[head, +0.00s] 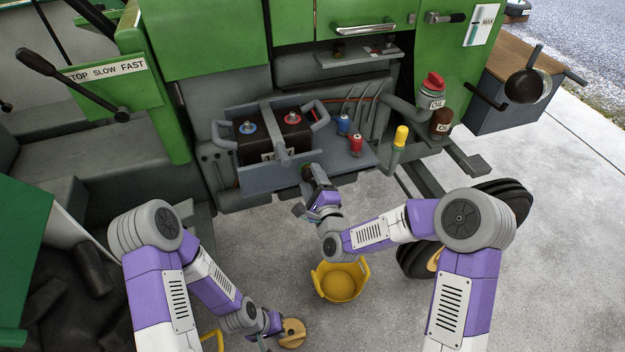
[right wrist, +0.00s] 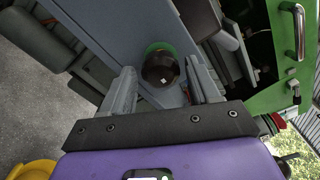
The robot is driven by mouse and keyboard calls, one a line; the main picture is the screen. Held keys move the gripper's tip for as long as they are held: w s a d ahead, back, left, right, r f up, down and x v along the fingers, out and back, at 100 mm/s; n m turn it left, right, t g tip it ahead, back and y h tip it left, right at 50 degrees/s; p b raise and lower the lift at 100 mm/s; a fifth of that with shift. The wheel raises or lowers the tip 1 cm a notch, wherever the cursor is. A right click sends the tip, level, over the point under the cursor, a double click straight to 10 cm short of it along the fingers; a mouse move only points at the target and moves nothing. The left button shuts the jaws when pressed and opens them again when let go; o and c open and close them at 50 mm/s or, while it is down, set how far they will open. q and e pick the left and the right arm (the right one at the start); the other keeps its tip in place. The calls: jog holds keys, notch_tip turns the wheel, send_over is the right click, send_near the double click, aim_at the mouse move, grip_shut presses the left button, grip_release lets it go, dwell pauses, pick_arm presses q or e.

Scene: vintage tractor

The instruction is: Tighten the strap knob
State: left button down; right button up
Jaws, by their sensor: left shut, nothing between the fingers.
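The strap knob (right wrist: 160,68) is a dark round knob on a green base at the front of the grey battery tray (head: 255,180). A grey strap (head: 268,120) runs over the black battery (head: 250,148). My right gripper (head: 308,182) is at the tray's front edge and hides most of the knob in the head view. In the right wrist view its fingers (right wrist: 165,90) are apart, one on each side of the knob, with visible gaps. I cannot tell how deep the knob sits between them. My left gripper (head: 266,335) is shut and empty, low near the ground.
A yellow bucket (head: 338,281) stands on the concrete below my right arm. A round tan object (head: 292,333) is beside my left gripper. Red and blue terminal caps (head: 355,145) stand on the tray's right. A yellow-topped pipe (head: 400,138) rises further right.

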jog(key=shift+o, duration=0.4)
jog(key=shift+w, duration=0.1)
jog(key=p+v, duration=0.1)
jog(key=v, duration=0.6)
jog(key=shift+s, duration=0.3)
jog(key=shift+d, duration=0.1)
jog(key=s+d+f+n+g+p, duration=0.2)
jog(key=s+f+n+g+p, duration=0.25)
jog(key=f+n+g, duration=0.55)
jog(key=s+d+f+n+g+p, duration=0.2)
jog(key=s+f, duration=0.3)
jog(key=s, duration=0.4)
jog(key=s+d+f+n+g+h+p, duration=0.1)
jog(key=s+d+f+n+g+p, duration=0.1)
jog(key=s, duration=0.7)
notch_tip(320, 180, down, 4)
jog(key=d+n+g, duration=0.1)
jog(key=n+g, duration=0.1)
jog(key=n, duration=0.1)
jog(key=shift+s+g, duration=0.25)
jog(key=shift+g, duration=0.15)
